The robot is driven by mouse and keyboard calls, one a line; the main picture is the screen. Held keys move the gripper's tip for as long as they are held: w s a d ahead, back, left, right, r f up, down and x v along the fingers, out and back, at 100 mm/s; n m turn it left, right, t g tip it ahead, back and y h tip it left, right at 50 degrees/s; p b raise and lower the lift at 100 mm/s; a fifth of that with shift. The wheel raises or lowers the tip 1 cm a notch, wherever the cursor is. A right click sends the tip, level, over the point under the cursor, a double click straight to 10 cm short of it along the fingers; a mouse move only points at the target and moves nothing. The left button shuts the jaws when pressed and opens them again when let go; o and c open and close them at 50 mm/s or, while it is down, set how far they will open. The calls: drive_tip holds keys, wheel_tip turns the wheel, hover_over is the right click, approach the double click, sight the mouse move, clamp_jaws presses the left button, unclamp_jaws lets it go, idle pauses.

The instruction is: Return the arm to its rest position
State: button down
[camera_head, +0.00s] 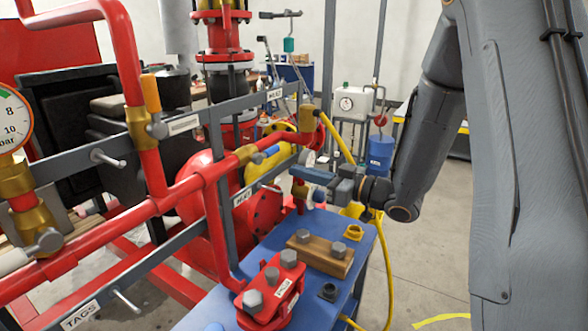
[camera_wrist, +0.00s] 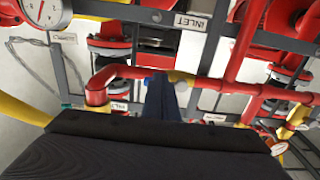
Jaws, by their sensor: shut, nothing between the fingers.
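My gripper (camera_head: 303,173) is at the end of my arm, which comes in from the right of the head view. It points left toward the red pipework, above the far part of the blue bench top (camera_head: 330,222). Its fingers are together and hold nothing. In the wrist view the closed fingers (camera_wrist: 160,92) point toward the red pipes (camera_wrist: 130,73) and a grey rail with an INLET label (camera_wrist: 191,21). I cannot tell how wide the gap to the pipes is.
Red pipes (camera_head: 155,182) and grey rails fill the left. The bench carries a wooden block with bolts (camera_head: 318,254), a red flanged part (camera_head: 270,293) and a yellow piece (camera_head: 354,233). A yellow hose (camera_head: 388,275) hangs close to my gripper. Open floor (camera_head: 430,255) lies right of the bench.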

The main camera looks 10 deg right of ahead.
drive_tip(key=shift+s+d, duration=0.25)
drive_tip(key=w+d+f+m+h+b, duration=0.2)
drive_tip(key=w+d+f+m+h, duration=0.3)
drive_tip(key=h, duration=0.3)
drive_tip(key=s+d+f+m+g+h+b, duration=0.2)
drive_tip(key=s+d+f+h, duration=0.3)
drive_tip(key=s+f, duration=0.15)
drive_tip(key=s+a+f+m+g+b, duration=0.1)
drive_tip(key=s+f+g, duration=0.1)
drive_tip(key=s, duration=0.8)
drive_tip(key=s+a+f+m+g+h+b, duration=0.1)
drive_tip(key=s+f+m+g, duration=0.1)
drive_tip(key=s+g, duration=0.3)
drive_tip(key=s+f, duration=0.1)
drive_tip(key=s, duration=0.3)
drive_tip(key=shift+s+f+g, duration=0.2)
drive_tip(key=shift+s+g, duration=0.1)
drive_tip(key=shift+s, duration=0.1)
